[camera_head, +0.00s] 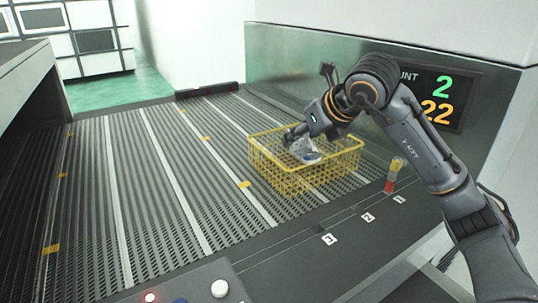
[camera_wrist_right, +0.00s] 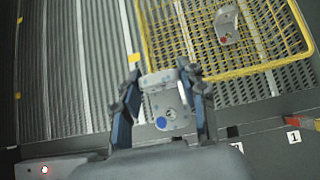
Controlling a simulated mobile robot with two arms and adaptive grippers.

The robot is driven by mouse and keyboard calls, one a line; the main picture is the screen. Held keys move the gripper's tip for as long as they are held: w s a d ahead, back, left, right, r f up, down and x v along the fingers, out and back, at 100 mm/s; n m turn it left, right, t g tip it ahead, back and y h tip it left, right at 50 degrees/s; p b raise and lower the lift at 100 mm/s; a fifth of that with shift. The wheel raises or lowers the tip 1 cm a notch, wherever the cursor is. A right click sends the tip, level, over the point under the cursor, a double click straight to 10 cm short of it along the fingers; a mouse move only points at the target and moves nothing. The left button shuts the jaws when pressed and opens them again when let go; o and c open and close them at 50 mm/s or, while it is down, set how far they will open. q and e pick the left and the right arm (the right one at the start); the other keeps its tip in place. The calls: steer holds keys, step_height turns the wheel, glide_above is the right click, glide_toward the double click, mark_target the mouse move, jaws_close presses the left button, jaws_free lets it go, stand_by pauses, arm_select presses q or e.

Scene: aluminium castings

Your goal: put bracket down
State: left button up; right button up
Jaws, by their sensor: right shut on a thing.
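My right gripper (camera_wrist_right: 162,95) is shut on a light grey bracket (camera_wrist_right: 165,105) with a blue dot, which sits between its two fingers in the right wrist view. In the head view the right gripper (camera_head: 292,133) is over the yellow wire basket (camera_head: 285,182), and pale metal (camera_head: 303,148) shows just below it. The basket's yellow rim (camera_wrist_right: 152,50) also shows in the wrist view, beyond the fingers. A second grey casting (camera_wrist_right: 228,27) with a red dot lies inside the basket. How high the held bracket is above the basket is hard to tell. My left gripper is not in view.
The basket stands on a ribbed grey conveyor bed (camera_head: 150,200), wide and clear to its left. Number tags and a red and yellow item (camera_head: 392,175) are along the front ledge. A metal wall with a display (camera_head: 436,95) rises behind. Buttons (camera_head: 219,288) are at the front.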

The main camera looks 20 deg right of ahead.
steer(key=w+f+p, duration=0.1)
steer(key=w+f, duration=0.2)
steer(key=w, duration=0.1)
steer(key=w+d+f+p, duration=0.1)
steer(key=w+f+p, duration=0.1)
steer(key=w, duration=0.2)
steer(key=w+d+f+p, duration=0.1)
steer(key=w+f+p, duration=0.1)
steer(key=w+f, duration=0.1)
steer(key=shift+w+d+f, duration=0.15)
steer(key=shift+w+f, duration=0.2)
steer(key=shift+w, duration=0.4)
steer(key=shift+w+d+f, duration=0.1)
steer(key=shift+w+f, duration=0.05)
steer(key=shift+f, duration=0.05)
steer(key=f+p, duration=0.2)
steer(key=f, duration=0.1)
steer(key=shift+w, duration=0.2)
steer(key=shift+f, duration=0.3)
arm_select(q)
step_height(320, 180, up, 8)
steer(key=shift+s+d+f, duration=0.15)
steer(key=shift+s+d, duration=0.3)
